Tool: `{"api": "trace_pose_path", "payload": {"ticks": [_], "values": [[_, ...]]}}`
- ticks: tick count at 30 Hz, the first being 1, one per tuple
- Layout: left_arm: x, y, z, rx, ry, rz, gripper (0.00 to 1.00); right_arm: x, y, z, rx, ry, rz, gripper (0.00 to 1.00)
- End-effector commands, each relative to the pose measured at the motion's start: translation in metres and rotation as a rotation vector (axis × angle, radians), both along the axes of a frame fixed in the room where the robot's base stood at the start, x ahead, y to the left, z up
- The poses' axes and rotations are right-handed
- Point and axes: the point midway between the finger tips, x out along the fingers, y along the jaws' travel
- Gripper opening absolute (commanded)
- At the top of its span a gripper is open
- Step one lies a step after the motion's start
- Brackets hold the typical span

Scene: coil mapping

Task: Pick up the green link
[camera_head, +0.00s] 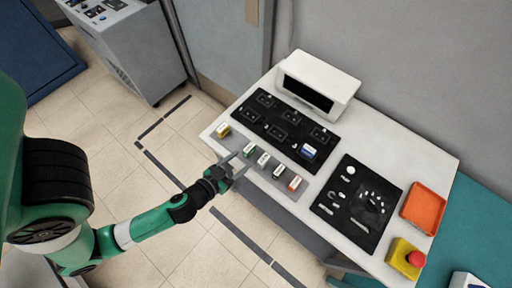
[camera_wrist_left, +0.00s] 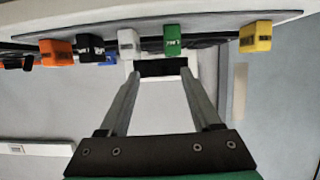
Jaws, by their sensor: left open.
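The green link (camera_head: 249,150) stands in a row on a grey strip at the table's near-left edge, between a yellow link (camera_head: 223,130) and a white link (camera_head: 264,159). My left gripper (camera_head: 238,165) is open and empty, its fingers pointing at the row from the near side. In the left wrist view the green link (camera_wrist_left: 172,39) appears beyond the fingertips of the left gripper (camera_wrist_left: 160,73), a little right of the middle between them, with no finger touching it. My right gripper is not in view.
A black link (camera_head: 279,171) and an orange link (camera_head: 294,183) continue the row. A blue link (camera_head: 308,151) sits on a black board behind it. A white box (camera_head: 318,83), an orange tray (camera_head: 425,207) and a yellow box with red button (camera_head: 405,258) also stand on the table.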

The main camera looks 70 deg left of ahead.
Motion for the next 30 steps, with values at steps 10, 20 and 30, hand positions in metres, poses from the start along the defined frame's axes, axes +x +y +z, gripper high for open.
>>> {"api": "trace_pose_path", "payload": {"ticks": [10,20,30], "values": [[-0.007,0.009,-0.005,-0.008,0.042,0.021,0.65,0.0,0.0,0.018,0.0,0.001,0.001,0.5],[0.033,0.031,-0.026,-0.009,0.04,0.016,0.65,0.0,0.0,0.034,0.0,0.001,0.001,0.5],[0.057,0.047,-0.035,-0.007,0.041,0.017,0.65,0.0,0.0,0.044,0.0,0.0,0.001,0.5]]}}
